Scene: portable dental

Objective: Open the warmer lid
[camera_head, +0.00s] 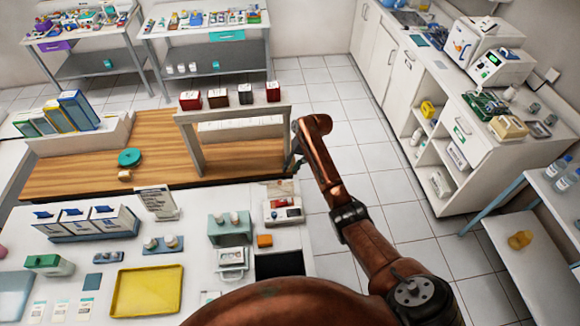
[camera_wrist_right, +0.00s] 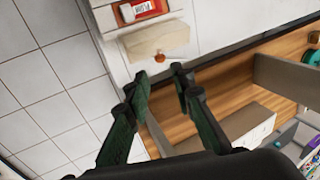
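The warmer (camera_head: 284,211) is a small white box with a red front panel, near the right end of the white table in the head view. It also shows at the top of the right wrist view, with its red panel (camera_wrist_right: 146,9). Its beige lid (camera_wrist_right: 160,39) has an orange knob (camera_wrist_right: 159,57) and looks closed. My right gripper (camera_wrist_right: 160,76) is open and empty, with a gap between its fingertips. The knob is just beyond the fingertips in the picture, apart from them. In the head view the right gripper (camera_head: 294,162) is behind the warmer. My left gripper is not in view.
A grey frame-like stand (camera_head: 190,146) on the wooden surface (camera_head: 70,175) is close to my right gripper. A green-grey holder (camera_head: 230,230) stands left of the warmer. A yellow tray (camera_head: 147,291) lies farther left. Open tiled floor lies to the right.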

